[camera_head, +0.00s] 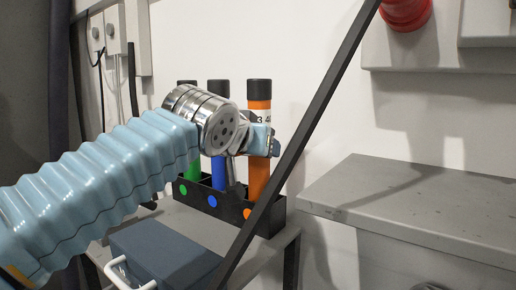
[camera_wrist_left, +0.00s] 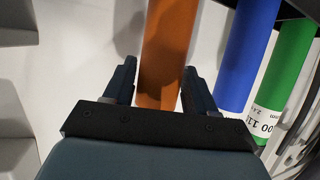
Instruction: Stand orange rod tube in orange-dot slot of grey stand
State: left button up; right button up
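The orange rod tube (camera_head: 259,176) has a black cap and a white label. It stands upright at the right end of the dark stand (camera_head: 224,206), above the orange dot (camera_head: 247,213). Its lower end is hidden behind the stand's front wall. My left gripper (camera_head: 262,140) is around the tube just below the label. My right gripper is not in view.
A blue tube (camera_head: 218,172) and a green tube (camera_head: 193,165) stand in the same stand. A grey-blue box (camera_head: 160,250) with a white handle is in front. A grey counter (camera_head: 410,205) is at right. A dark diagonal bar (camera_head: 312,125) crosses in front.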

pick_arm(q)
jog(key=shift+o, duration=1.4)
jog(key=shift+r, duration=0.15)
jog(key=b+v, duration=0.2)
jog(key=v, duration=1)
